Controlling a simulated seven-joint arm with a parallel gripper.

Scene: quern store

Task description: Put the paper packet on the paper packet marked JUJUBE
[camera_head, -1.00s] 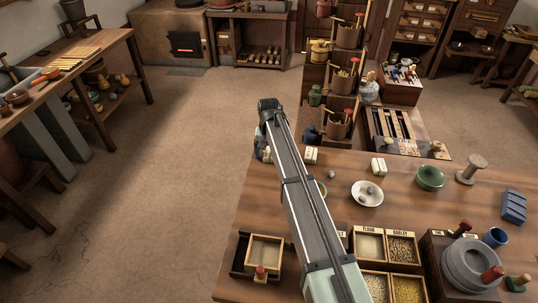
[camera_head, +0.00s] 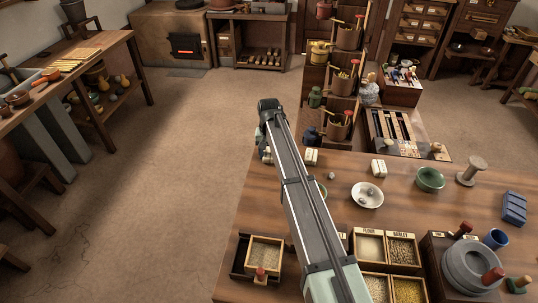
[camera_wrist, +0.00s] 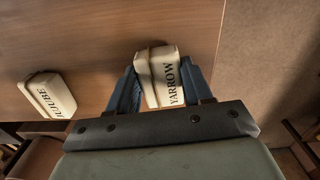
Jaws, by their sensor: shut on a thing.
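My gripper (camera_wrist: 162,90) is shut on a cream paper packet marked YARROW (camera_wrist: 165,75), with one dark blue finger on each side of it. The packet marked JUJUBE (camera_wrist: 48,95) lies apart from it on the wooden table, at the left of the wrist view. In the head view my gripper (camera_head: 266,150) is at the table's far left corner, largely hidden by my arm. A pale packet (camera_head: 311,156) stands just right of my arm there; its mark is too small to read.
Another pale packet (camera_head: 378,167) stands farther right, behind a white dish (camera_head: 367,194) with small round things in it. Grain boxes (camera_head: 385,250) fill the near side. The shelf stand (camera_head: 335,110) rises behind the table.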

